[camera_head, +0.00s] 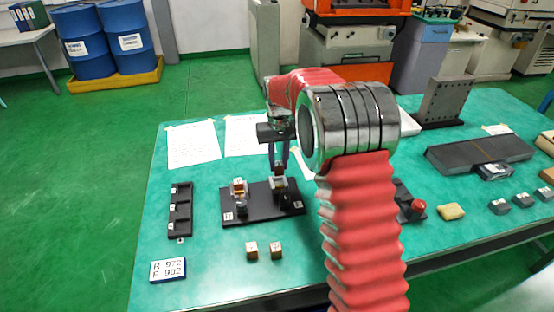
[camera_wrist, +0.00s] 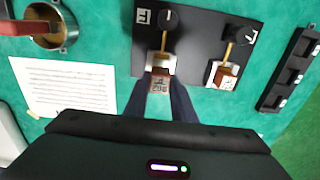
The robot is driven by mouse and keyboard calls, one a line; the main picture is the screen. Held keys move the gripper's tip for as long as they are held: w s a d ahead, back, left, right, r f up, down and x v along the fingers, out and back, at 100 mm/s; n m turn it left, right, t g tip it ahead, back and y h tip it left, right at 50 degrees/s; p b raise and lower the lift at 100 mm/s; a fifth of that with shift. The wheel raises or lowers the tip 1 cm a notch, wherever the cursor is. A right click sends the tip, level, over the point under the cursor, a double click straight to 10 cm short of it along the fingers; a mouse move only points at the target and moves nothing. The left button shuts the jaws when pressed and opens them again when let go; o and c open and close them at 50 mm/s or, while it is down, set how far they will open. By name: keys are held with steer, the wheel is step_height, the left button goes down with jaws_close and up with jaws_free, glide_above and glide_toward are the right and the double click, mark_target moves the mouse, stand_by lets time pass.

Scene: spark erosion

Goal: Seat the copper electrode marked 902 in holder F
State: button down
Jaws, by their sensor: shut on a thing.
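My gripper (camera_wrist: 160,98) is shut on a copper electrode (camera_wrist: 160,85), whose dark marking is upside down and too small to read surely. The electrode is at the mouth of the white-seated holder (camera_wrist: 161,62) beside the tag that looks like F (camera_wrist: 144,17); I cannot tell whether it rests fully in the seat. In the head view my gripper (camera_head: 279,160) points down over the right holder (camera_head: 279,184) of the black plate (camera_head: 255,207). The other holder (camera_head: 239,198) has a copper electrode (camera_head: 238,186) in it, also in the wrist view (camera_wrist: 227,76).
A card (camera_head: 168,270) reads R 972, F 902. Two copper-coloured blocks (camera_head: 264,251) lie in front of the plate. A black slotted rack (camera_head: 180,212) lies at left, paper sheets (camera_head: 194,145) behind. My red-sleeved arm hides the table right of the plate.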

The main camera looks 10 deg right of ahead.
mark_target(279, 173)
steer(key=shift+f, duration=2.45)
steer(key=shift+f, duration=0.1)
steer(key=c, duration=1.4)
jaws_free()
step_height(279, 173, up, 14)
steer(key=shift+f, duration=0.15)
steer(key=shift+w, duration=0.1)
